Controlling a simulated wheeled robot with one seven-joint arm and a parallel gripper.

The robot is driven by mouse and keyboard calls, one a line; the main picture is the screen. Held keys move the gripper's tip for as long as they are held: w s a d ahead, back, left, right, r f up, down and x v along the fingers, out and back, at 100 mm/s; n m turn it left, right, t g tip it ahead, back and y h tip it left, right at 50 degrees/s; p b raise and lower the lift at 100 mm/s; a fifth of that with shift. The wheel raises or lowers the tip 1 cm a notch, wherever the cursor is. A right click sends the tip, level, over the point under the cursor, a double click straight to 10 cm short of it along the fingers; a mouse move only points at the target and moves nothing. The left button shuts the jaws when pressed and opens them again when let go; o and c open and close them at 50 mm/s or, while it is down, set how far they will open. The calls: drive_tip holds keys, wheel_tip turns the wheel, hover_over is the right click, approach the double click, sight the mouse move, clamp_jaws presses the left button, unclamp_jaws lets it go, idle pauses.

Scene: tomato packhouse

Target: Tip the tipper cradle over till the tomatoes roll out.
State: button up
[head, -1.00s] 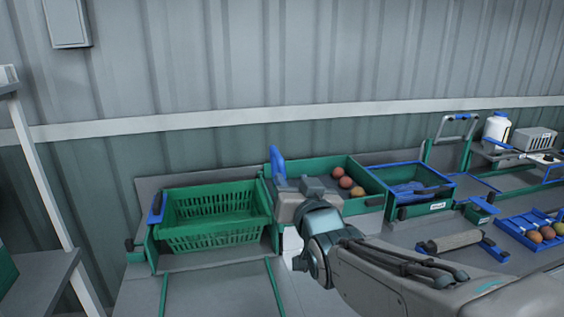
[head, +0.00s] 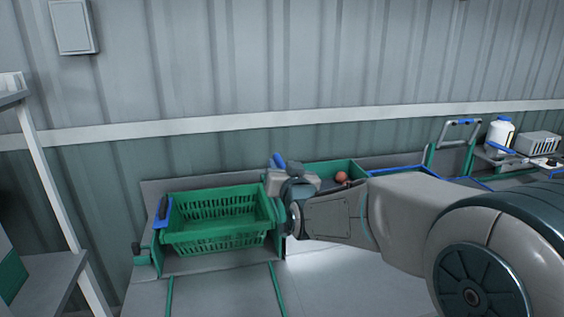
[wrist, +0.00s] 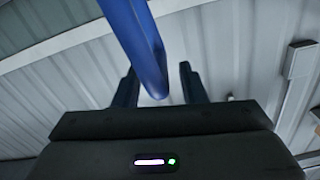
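A green tray (head: 318,168), seemingly the tipper cradle, stands at the middle of the bench with a blue handle (head: 279,161) rising at its left end. A red tomato (head: 342,176) lies inside, with part of another visible; my arm hides the rest. My gripper (wrist: 159,82) is at the handle. In the wrist view, the blue handle bar (wrist: 145,45) runs between two spread dark fingers, with gaps showing beside it. The tray looks level. In the head view, my wrist hides the fingertips.
An empty green slatted crate (head: 215,222) sits left of the tray, beside another blue handle (head: 162,212). A blue-rimmed bin (head: 400,170) stands right of it, mostly behind my arm. A corrugated wall is behind. A white jug (head: 499,135) stands far right.

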drive_tip(key=shift+w+a, duration=0.2)
drive_tip(key=shift+w, duration=0.45)
clamp_jaws()
drive_tip(key=shift+w+d+m, duration=0.1)
drive_tip(key=shift+d+m, duration=0.2)
drive_tip(key=shift+d, duration=0.1)
